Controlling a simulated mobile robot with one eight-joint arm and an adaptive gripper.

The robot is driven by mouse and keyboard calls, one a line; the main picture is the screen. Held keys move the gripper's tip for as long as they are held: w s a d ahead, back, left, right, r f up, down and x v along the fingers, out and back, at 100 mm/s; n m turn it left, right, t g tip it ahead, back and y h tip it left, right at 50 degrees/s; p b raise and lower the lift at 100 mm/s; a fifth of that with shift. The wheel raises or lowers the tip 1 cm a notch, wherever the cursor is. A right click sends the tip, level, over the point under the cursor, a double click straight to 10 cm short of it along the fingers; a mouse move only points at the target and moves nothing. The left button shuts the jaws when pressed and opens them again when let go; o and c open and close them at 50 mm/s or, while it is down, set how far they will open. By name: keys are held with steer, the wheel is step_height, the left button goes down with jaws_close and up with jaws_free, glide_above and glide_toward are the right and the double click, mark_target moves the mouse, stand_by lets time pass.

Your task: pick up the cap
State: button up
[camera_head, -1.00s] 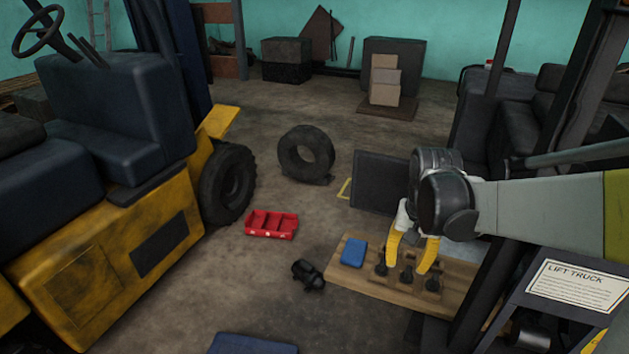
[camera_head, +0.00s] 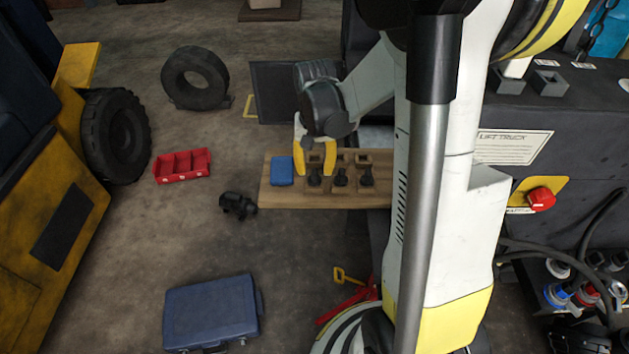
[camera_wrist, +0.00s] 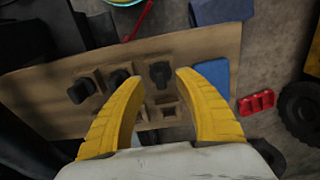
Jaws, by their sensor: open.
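Several wooden holders stand in a row on a wooden board (camera_head: 268,196), with three dark cap-like pieces on them. The left piece (camera_head: 314,181), middle piece (camera_head: 341,179) and right piece (camera_head: 366,177) look alike; I cannot tell for sure which is the cap. My gripper (camera_head: 314,170) is open and empty, pointing down over the left piece. In the wrist view, this piece (camera_wrist: 160,76) shows between the two yellow fingertips, and the other two (camera_wrist: 120,79) (camera_wrist: 82,90) lie to the left. I cannot tell whether a finger touches it.
A blue box (camera_head: 281,170) lies on the board beside the left piece. A red bin (camera_head: 182,166), a dark object (camera_head: 238,205), a blue case (camera_head: 211,312) and a tyre (camera_head: 195,78) are on the floor. Dark lift-truck bodywork (camera_head: 570,160) stands at right.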

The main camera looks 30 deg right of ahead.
step_height(320, 180, down, 2)
steer(key=shift+f, duration=0.15)
jaws_close()
